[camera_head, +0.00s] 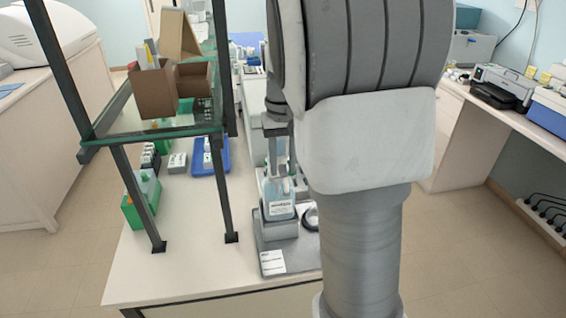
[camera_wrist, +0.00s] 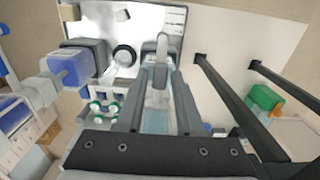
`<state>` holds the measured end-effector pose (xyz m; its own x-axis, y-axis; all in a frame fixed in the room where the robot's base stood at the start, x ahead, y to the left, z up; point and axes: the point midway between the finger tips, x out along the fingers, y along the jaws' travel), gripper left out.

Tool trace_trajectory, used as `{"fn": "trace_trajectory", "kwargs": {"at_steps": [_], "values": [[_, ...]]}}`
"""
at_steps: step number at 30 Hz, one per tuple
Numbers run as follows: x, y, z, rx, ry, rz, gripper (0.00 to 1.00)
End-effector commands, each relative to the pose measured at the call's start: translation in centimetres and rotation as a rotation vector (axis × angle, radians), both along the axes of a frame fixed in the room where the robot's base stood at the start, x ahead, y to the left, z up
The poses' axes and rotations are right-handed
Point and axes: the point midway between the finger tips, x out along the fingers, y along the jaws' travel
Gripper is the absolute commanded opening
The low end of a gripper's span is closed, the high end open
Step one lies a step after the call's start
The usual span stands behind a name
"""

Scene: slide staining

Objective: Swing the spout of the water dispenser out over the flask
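My gripper (camera_wrist: 161,78) points down with its two fingers apart, flanking a grey rounded spout-like piece (camera_wrist: 161,49). Below it, between the fingers, is a clear bluish body. I see no clear contact with the fingers. In the head view, my gripper (camera_head: 277,168) is just above a labelled bottle of pale blue liquid (camera_head: 280,208), which stands on a grey block (camera_head: 278,229) and seems to be the dispenser. A black ring (camera_wrist: 123,55) lies beside it on the grey base (camera_head: 272,245). I cannot tell for sure which vessel is the flask; my arm hides much of this area.
A blue vessel (camera_wrist: 70,68) stands by a dark grey block (camera_wrist: 85,50). Green-capped items (camera_wrist: 105,107) stand near my left finger. Dark shelf posts (camera_head: 222,190) rise on the left, with a blue tray (camera_head: 209,165) behind. The front-left of the bench (camera_head: 180,265) is clear.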

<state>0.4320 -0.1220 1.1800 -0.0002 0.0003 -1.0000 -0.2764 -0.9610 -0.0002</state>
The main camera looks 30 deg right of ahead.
Motion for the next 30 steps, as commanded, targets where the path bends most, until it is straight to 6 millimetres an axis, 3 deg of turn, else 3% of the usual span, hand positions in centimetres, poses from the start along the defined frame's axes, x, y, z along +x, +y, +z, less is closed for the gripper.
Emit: {"fn": "trace_trajectory", "kwargs": {"at_steps": [1, 6, 30], "values": [[0.01, 0.00, 0.02, 0.000, 0.000, 0.000, 0.26], [0.01, 0.00, 0.03, 0.000, 0.000, 0.000, 0.00], [0.03, -0.01, 0.08, 0.000, -0.001, 0.000, 0.00]]}}
